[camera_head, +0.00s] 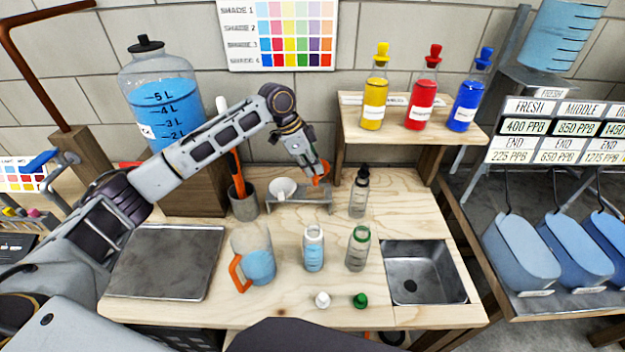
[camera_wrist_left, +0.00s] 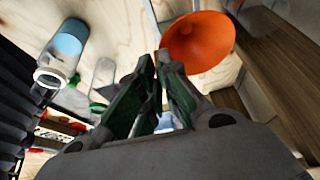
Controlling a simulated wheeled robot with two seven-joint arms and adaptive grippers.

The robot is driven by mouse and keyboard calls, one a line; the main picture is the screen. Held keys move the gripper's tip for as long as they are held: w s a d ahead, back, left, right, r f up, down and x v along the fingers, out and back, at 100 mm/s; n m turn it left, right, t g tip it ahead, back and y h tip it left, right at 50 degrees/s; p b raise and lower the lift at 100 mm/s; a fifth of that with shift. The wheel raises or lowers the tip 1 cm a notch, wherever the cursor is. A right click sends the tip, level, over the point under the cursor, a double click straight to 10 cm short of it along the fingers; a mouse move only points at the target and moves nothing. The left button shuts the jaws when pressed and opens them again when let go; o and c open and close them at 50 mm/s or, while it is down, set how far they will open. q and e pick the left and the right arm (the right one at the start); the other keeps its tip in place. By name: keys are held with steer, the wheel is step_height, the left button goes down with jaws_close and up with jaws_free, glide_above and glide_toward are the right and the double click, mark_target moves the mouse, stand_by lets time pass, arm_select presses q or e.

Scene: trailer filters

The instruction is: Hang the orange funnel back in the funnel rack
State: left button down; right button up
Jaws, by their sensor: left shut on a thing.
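The orange funnel (camera_head: 322,173) is at the tip of my left gripper (camera_head: 314,170), over the right end of the small grey funnel rack (camera_head: 302,197). The left wrist view shows the funnel's wide orange cone (camera_wrist_left: 198,42) beside the fingertips of the left gripper (camera_wrist_left: 157,58), which is shut on it. A white funnel (camera_head: 282,187) sits at the left part of the rack. I cannot tell whether the orange funnel touches the rack, since the gripper partly covers it. My right gripper is not in view.
A dark dropper bottle (camera_head: 359,193) stands just right of the rack, and a grey cup (camera_head: 244,203) stands to its left. A blue-filled bottle (camera_head: 314,250), a green-collared bottle (camera_head: 358,248) and a jug (camera_head: 256,257) stand in front. A wooden shelf (camera_head: 412,133) is behind.

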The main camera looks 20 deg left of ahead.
arm_select(q)
step_height(320, 180, down, 5)
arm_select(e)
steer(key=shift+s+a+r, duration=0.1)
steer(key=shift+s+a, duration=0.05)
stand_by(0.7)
arm_select(q)
steer(key=shift+f, duration=0.15)
